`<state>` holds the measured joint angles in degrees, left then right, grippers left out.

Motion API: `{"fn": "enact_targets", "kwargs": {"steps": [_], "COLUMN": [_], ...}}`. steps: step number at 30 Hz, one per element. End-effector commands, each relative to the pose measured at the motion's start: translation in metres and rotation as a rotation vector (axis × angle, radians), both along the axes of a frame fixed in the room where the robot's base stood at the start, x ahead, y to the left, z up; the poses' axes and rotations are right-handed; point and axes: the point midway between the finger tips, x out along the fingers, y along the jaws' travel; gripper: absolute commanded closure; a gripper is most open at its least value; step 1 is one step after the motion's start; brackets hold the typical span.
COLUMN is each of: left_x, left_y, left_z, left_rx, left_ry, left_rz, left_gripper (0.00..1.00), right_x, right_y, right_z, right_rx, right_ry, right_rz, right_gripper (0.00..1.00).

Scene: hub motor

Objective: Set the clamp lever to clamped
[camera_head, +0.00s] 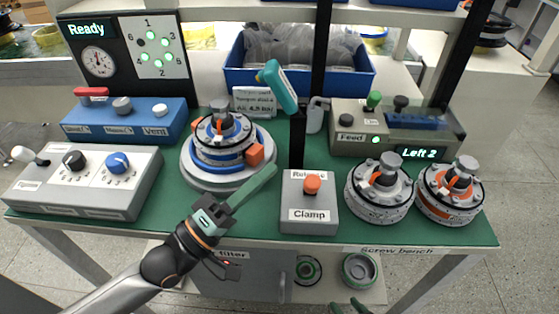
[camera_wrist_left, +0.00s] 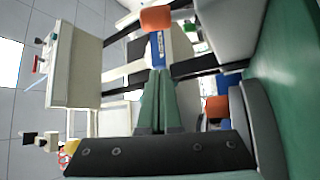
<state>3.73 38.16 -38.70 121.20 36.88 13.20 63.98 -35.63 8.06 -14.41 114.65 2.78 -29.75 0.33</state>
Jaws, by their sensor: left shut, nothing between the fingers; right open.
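The clamp lever has an orange knob (camera_head: 312,184) above a grey box (camera_head: 309,221) marked "Release" at the far side and "Clamp" at the near side. The knob overlaps the "Release" label and stands clear of "Clamp". In the left wrist view the orange knob (camera_wrist_left: 156,18) shows at the top, beyond the fingertips. My left gripper (camera_head: 272,171) is shut and empty, left of the lever box and apart from the knob; its closed green fingers also show in the left wrist view (camera_wrist_left: 158,75). My right gripper (camera_head: 348,306) shows only its green fingertips at the bottom edge, apart.
A hub motor on a round fixture (camera_head: 200,175) stands left of my left gripper. Two motor units (camera_head: 380,213) (camera_head: 450,213) stand right of the lever box. A black post (camera_head: 298,140) rises behind it. A grey switch box (camera_head: 95,200) is at the left.

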Motion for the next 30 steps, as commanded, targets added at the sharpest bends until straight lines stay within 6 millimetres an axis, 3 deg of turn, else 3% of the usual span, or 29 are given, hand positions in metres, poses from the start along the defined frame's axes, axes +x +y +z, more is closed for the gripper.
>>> {"fn": "enact_targets", "kwargs": {"steps": [3,10,30], "left_x": [-0.015,-0.032,-0.035], "left_y": [0.017,0.034,0.037], "left_z": [-0.01,-0.016,-0.016], "left_rx": [0.005,0.001,-0.001], "left_ry": [0.003,0.0,-0.002], "left_rz": [0.0,0.001,0.001], "left_gripper": [1.0,1.0,1.0], "right_x": [-0.001,-0.002,-0.003], "right_y": [0.0,0.001,0.002], "right_z": [-0.004,-0.006,-0.005], "right_rx": [-0.001,-0.001,0.002], "right_ry": [0.005,0.012,0.011], "right_rz": [0.001,0.003,0.006], "right_gripper": [0.5,0.5,0.5]}}
